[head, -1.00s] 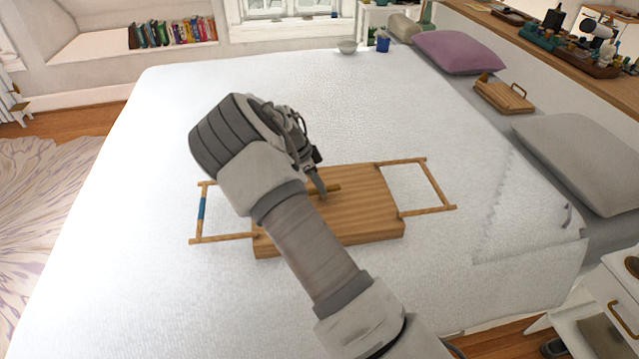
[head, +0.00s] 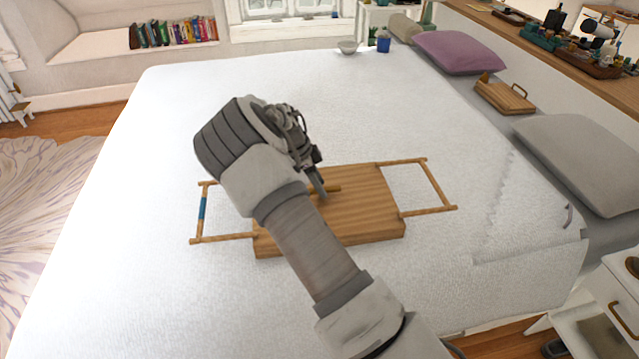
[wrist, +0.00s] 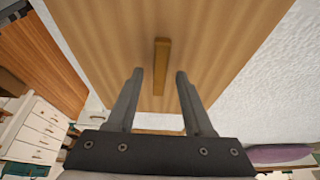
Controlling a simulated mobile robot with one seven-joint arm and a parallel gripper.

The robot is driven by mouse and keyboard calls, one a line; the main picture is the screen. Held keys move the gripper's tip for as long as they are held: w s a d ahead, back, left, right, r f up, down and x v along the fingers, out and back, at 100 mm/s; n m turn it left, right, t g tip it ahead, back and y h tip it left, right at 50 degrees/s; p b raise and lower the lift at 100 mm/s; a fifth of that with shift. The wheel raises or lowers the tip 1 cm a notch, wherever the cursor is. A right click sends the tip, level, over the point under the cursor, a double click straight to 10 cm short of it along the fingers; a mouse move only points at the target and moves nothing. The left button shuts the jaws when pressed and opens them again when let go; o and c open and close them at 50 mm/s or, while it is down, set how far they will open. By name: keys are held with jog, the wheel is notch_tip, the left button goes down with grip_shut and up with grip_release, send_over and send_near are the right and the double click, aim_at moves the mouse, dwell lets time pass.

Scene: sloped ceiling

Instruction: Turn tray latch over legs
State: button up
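The wooden tray (head: 365,215) lies on the white bed with its underside up. Its two leg frames are spread flat, the left leg frame (head: 222,238) with a blue band and the right leg frame (head: 436,184). The latch (wrist: 161,66) is a small wooden bar on the tray's underside; its right end also shows in the head view (head: 331,189). My gripper (wrist: 157,73) is open over the tray, with its two fingers apart on either side of the latch's near end. Nothing is held. In the head view my arm hides part of the tray and latch.
A second small wooden tray (head: 505,97) lies by the pillows at the right. The bed around the tray is clear.

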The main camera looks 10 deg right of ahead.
jog(key=p+v, duration=0.1)
jog(key=v, duration=1.6)
jog(key=shift+r+p, duration=0.15)
jog(key=shift+p, duration=0.25)
jog(key=shift+a, duration=0.1)
jog(key=s+d+r+n+t+y+p, duration=0.1)
jog(key=s+d+r+n+y, duration=0.25)
jog(key=s+r, duration=0.45)
jog(key=s+d+r+n+t+y+p, duration=0.1)
jog(key=s+d+r+n+y+p, duration=0.1)
jog(key=s+d+r+n, duration=0.45)
jog(key=s+a+r+n+t, duration=0.1)
jog(key=s+n, duration=0.3)
jog(key=s, duration=0.6)
jog(key=s+a+r+n+t+h+p, duration=0.1)
jog(key=s+r+n+t, duration=0.1)
jog(key=s, duration=0.9)
jog(key=shift+s+a+r+n+t, duration=0.2)
jog(key=shift+r+n+t, duration=0.3)
jog(key=shift+n, duration=0.7)
